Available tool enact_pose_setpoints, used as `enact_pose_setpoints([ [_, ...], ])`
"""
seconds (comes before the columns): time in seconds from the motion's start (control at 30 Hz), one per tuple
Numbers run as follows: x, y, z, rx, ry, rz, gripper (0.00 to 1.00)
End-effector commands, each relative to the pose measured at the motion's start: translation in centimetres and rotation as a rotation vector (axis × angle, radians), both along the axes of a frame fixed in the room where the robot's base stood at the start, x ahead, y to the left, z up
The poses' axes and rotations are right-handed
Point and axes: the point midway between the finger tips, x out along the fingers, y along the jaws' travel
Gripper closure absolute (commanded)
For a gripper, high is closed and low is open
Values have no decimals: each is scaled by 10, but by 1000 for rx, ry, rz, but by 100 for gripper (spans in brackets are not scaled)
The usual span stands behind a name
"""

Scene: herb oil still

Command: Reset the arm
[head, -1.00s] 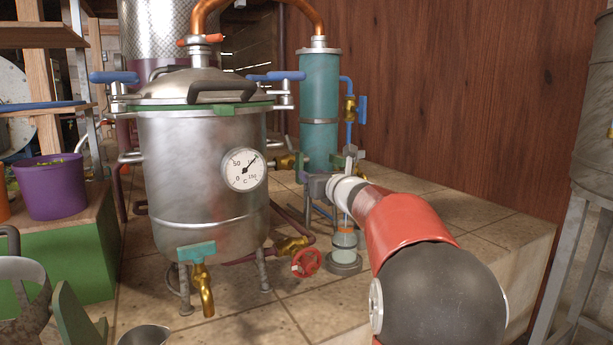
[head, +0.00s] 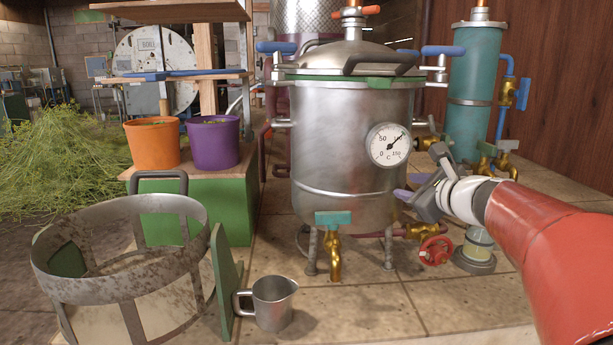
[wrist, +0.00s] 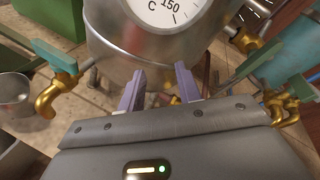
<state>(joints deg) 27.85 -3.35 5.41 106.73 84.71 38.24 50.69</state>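My gripper (head: 402,195) is in front of the lower right side of the steel still pot (head: 345,172) in the head view. In the wrist view, my gripper (wrist: 160,82) has its two purple fingers apart with nothing between them. The pot's dial gauge (head: 389,145) is just above the gripper, and its edge shows at the top of the wrist view. I cannot tell whether the fingers touch the pot. My red arm reaches in from the right.
A brass tap (head: 334,258) sticks out at the pot's front. A red valve wheel (head: 436,251) and a glass jar (head: 477,247) are below my gripper. A teal condenser (head: 474,95) stands behind. A steel jug (head: 272,303) and metal basket (head: 122,212) are at the front left.

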Motion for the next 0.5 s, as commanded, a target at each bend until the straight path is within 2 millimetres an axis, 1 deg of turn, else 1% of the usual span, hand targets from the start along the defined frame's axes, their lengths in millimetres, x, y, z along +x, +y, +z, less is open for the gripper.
enact_pose_setpoints([
  [0.03, -25, 33, -9, -169, 15, 101, 66],
  [0.07, -40, 48, -18, -276, 24, 163, 66],
  [0.1, -62, 67, -30, -423, 36, 251, 66],
  [0.17, -97, 89, -51, -640, 48, 388, 66],
  [0.2, -120, 100, -65, -784, 51, 481, 66],
  [0.27, -156, 111, -87, -994, 54, 626, 66],
  [0.3, -180, 114, -101, -1130, 52, 723, 66],
  [0.33, -196, 115, -111, -1227, 50, 795, 66],
  [0.4, -232, 112, -134, -1438, 44, 956, 66],
  [0.5, -271, 101, -159, -1681, 35, 1150, 66],
])
